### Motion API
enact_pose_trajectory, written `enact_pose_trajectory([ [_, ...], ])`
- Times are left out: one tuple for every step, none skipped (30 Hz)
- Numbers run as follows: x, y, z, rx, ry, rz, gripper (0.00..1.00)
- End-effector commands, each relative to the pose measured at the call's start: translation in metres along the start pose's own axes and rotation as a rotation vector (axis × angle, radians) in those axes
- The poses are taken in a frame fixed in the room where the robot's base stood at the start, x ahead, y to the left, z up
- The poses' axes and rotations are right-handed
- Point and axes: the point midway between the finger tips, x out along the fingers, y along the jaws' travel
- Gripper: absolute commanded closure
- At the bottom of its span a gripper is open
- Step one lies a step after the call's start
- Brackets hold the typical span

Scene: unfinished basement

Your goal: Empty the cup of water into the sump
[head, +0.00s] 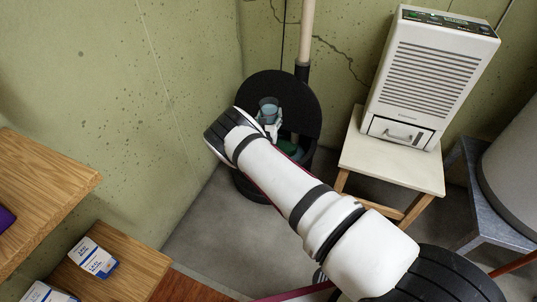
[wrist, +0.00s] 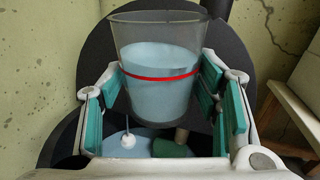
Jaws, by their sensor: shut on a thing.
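A clear cup (wrist: 157,32) with a red band holds pale blue water (wrist: 155,95), its surface around or just above the band. My gripper (wrist: 163,98) is shut on the cup, a teal-padded finger on each side. The cup looks close to upright. In the head view the cup (head: 268,104) is over the black round sump (head: 247,188), in front of its raised dark lid (head: 303,97). Below the cup, the wrist view shows bluish water, a white float (wrist: 128,141) and a green part (wrist: 170,148) inside the sump. My arm hides much of the opening.
A pale pipe (head: 307,30) rises behind the sump by the cracked wall. A white dehumidifier (head: 430,75) stands on a stool (head: 385,160) to the right. A grey stand (head: 490,215) with a drum is farther right. Wooden shelves (head: 125,275) with boxes are lower left.

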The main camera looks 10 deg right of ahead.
Motion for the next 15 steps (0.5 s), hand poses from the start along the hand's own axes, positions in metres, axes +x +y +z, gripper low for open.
enact_pose_trajectory([
  [0.001, 0.004, -0.031, -0.002, 0.001, 0.004, 0.78],
  [0.0, 0.005, -0.043, -0.003, 0.003, 0.004, 0.78],
  [0.0, 0.007, -0.059, -0.002, 0.004, 0.005, 0.78],
  [-0.001, 0.008, -0.071, -0.003, 0.005, 0.006, 0.78],
  [-0.001, 0.009, -0.082, -0.003, 0.006, 0.008, 0.78],
  [-0.002, 0.011, -0.097, -0.003, 0.008, 0.009, 0.78],
  [-0.003, 0.012, -0.106, -0.003, 0.009, 0.01, 0.78],
  [-0.003, 0.012, -0.116, -0.003, 0.01, 0.01, 0.78],
  [-0.004, 0.013, -0.128, -0.002, 0.011, 0.012, 0.78],
  [-0.005, 0.014, -0.135, -0.002, 0.012, 0.013, 0.78],
  [-0.006, 0.014, -0.142, -0.002, 0.013, 0.014, 0.78],
  [-0.007, 0.015, -0.15, -0.002, 0.014, 0.015, 0.78],
  [-0.007, 0.016, -0.155, -0.001, 0.015, 0.015, 0.78],
  [-0.008, 0.016, -0.159, -0.001, 0.015, 0.016, 0.78],
  [-0.009, 0.016, -0.164, -0.001, 0.016, 0.016, 0.78],
])
